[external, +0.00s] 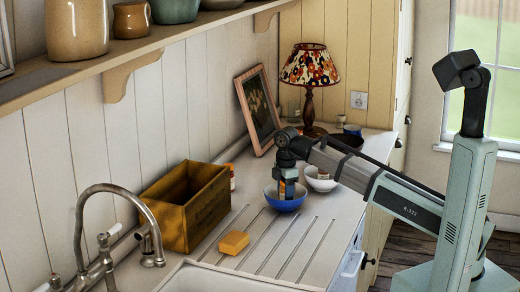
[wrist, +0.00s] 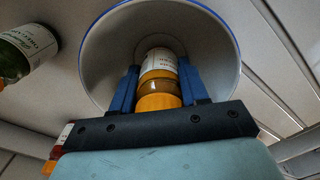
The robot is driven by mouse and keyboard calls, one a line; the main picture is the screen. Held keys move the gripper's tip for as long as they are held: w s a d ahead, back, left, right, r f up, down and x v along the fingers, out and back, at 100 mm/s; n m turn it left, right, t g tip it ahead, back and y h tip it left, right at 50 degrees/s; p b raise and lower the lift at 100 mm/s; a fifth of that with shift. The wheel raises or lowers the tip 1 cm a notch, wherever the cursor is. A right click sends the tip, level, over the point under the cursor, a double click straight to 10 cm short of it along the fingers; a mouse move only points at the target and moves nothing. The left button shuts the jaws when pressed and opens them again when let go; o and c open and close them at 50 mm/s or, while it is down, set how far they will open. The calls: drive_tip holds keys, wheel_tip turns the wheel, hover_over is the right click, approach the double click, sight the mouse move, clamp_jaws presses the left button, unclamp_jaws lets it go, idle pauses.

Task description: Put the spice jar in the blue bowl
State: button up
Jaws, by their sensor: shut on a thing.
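The spice jar (wrist: 160,78) has a white label and an orange lid; in the wrist view it is between the blue fingers of my gripper (wrist: 158,88), which is shut on it. Beyond the jar is the blue bowl (wrist: 105,60), pale inside with a blue rim. In the external view my gripper (external: 287,188) points down at the blue bowl (external: 284,205), with its fingertips at or within the rim. The jar is mostly hidden there. I cannot tell whether the jar touches the bowl's bottom.
A white bowl (external: 322,184) stands just right of the blue bowl. A wooden crate (external: 186,205) is at left, with a yellow sponge (external: 234,242) in front. A green labelled bottle (wrist: 28,45) lies left of the bowl in the wrist view. A lamp (external: 310,75) stands behind.

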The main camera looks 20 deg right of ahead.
drive_tip(key=shift+f, duration=0.1)
drive_tip(key=o, duration=1.1)
drive_tip(key=shift+o, duration=0.2)
wheel_tip(320, 180, up, 12)
drive_tip(key=shift+r, duration=0.15)
